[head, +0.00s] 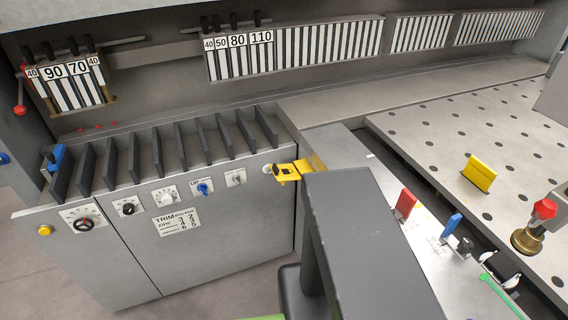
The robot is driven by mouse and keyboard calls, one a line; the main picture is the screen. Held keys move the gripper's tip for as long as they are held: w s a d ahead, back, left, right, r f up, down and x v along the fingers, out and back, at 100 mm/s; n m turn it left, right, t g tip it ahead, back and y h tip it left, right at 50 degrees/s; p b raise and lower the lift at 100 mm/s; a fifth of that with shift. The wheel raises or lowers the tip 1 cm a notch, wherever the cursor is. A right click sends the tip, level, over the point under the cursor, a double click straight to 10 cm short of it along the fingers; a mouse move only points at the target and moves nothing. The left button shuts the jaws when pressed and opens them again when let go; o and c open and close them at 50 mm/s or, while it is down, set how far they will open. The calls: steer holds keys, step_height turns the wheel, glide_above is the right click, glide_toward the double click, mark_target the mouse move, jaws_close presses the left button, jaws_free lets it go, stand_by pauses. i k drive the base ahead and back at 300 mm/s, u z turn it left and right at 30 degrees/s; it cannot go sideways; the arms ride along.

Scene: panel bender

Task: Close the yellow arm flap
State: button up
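A yellow flap-like plate (480,173) stands raised and tilted on the perforated table at the right. A smaller yellow bracket (288,173) with a dark knob sits at the front corner of the grey cabinet, beside the end of a grey arm-like ledge. I cannot tell from the picture alone which one is the yellow arm flap. A large dark grey link, likely my own arm, fills the lower middle and hides part of the ledge. My gripper is not visible.
The perforated table (432,130) spreads at the right. A red flap (405,205), a blue flap (451,225) and a red-topped brass knob (535,226) stand near its front edge. The grey cabinet (218,246) has dials and upright dark dividers. Floor is clear at lower left.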

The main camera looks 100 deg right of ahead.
mark_target(283, 173)
steer(key=u, duration=0.05)
steer(key=i, duration=0.45)
steer(key=z, duration=1.1)
steer(key=i, duration=0.55)
steer(key=k, duration=0.55)
steer(key=u, duration=0.1)
